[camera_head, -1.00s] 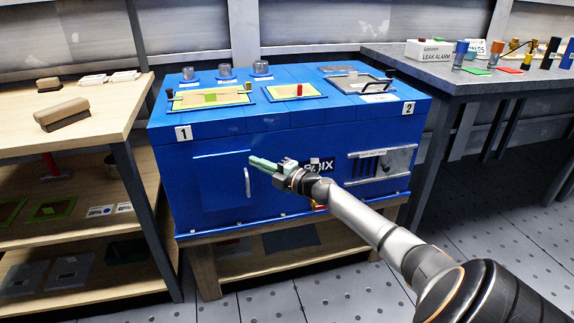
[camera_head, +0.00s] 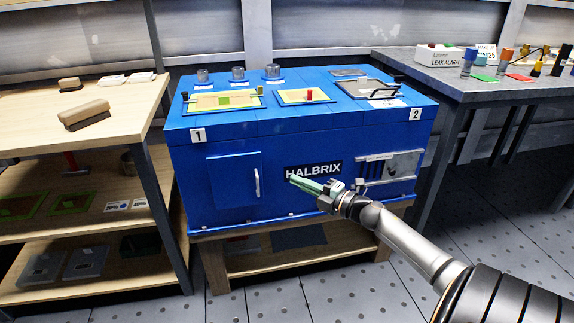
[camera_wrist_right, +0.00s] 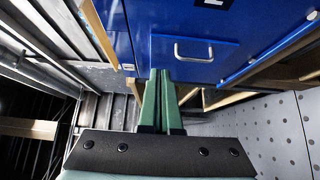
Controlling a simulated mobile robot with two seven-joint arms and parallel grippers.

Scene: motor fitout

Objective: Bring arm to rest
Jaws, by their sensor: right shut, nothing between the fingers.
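My right gripper (camera_head: 308,185) is shut and empty, its green fingers pressed together in front of the lower middle of the blue machine's front face. In the right wrist view the shut green fingers (camera_wrist_right: 157,95) point toward a blue panel with a silver handle (camera_wrist_right: 194,50). The blue machine (camera_head: 270,200) carries a HALBRIX label (camera_head: 313,169) and number plates 1 and 2. The fingertips overlap the area below the label in the head view; I cannot tell the exact gap. My left gripper is not in view.
A wooden shelf bench (camera_head: 30,130) stands left, with a brown block (camera_head: 84,114) on top. A grey table (camera_head: 420,68) stands right with a LEAK ALARM box (camera_head: 445,56) and several coloured cylinders. The perforated floor (camera_head: 500,240) at the right is clear.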

